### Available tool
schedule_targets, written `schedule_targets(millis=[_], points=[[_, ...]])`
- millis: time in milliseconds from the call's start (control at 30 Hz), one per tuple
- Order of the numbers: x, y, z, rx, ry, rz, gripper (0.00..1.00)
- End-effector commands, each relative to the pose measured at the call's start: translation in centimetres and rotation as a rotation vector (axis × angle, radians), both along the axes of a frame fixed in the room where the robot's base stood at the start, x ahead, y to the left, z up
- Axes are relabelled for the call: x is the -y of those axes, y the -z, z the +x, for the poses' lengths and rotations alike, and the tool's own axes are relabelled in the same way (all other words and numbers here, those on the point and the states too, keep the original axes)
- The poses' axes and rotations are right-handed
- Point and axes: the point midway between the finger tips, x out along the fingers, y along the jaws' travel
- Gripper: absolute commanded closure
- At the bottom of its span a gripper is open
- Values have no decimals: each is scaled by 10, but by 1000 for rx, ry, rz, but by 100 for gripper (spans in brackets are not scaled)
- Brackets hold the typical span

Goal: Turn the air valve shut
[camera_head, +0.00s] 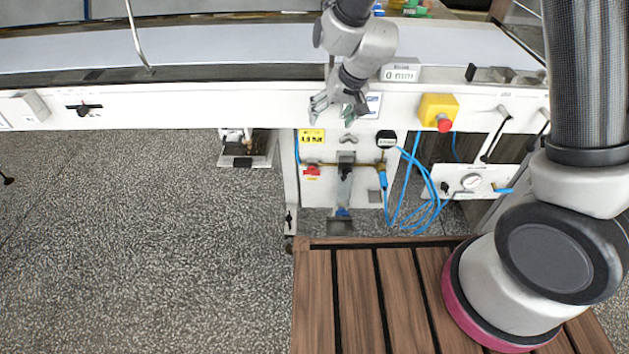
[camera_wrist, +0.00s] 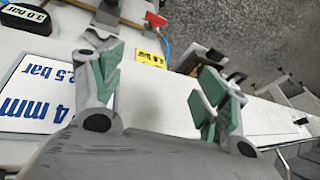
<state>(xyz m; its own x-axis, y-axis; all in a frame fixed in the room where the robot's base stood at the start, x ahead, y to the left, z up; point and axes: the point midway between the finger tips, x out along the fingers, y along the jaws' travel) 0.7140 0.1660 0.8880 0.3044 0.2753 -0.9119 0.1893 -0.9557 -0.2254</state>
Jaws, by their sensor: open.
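The air valve (camera_head: 312,171) shows as a small red handle at the left end of a brass pipe, low on the white machine panel below the belt. In the wrist view a red handle (camera_wrist: 155,19) on brass shows at the top, beyond the fingers. How far the handle is turned is too small to tell. My gripper (camera_head: 333,108) is open and empty in front of the machine's white rail, above the valve and a little right of it. In the wrist view its green-padded fingers (camera_wrist: 160,72) are spread wide, with nothing between them.
A yellow label (camera_head: 311,136) sits just above the valve. A black readout (camera_head: 386,139) and looped blue hoses (camera_head: 425,212) are to the right. A yellow box with a red button (camera_head: 438,112) is on the rail. A sign plate (camera_wrist: 40,90) is close left of the fingers. Open floor lies left.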

Motion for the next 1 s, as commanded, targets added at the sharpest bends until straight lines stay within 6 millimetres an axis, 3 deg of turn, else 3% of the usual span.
schedule_targets(millis=[167,300,400,500,667,800,1000], points=[[-54,95,-9,-3,-9,-35,25],[-88,183,-25,46,3,-71,25],[-103,237,-25,165,50,-82,25],[-108,271,-9,383,137,-76,25],[-93,283,2,744,255,-76,25],[-73,277,-10,1015,312,-90,25],[-58,266,-27,1209,337,-101,25]])
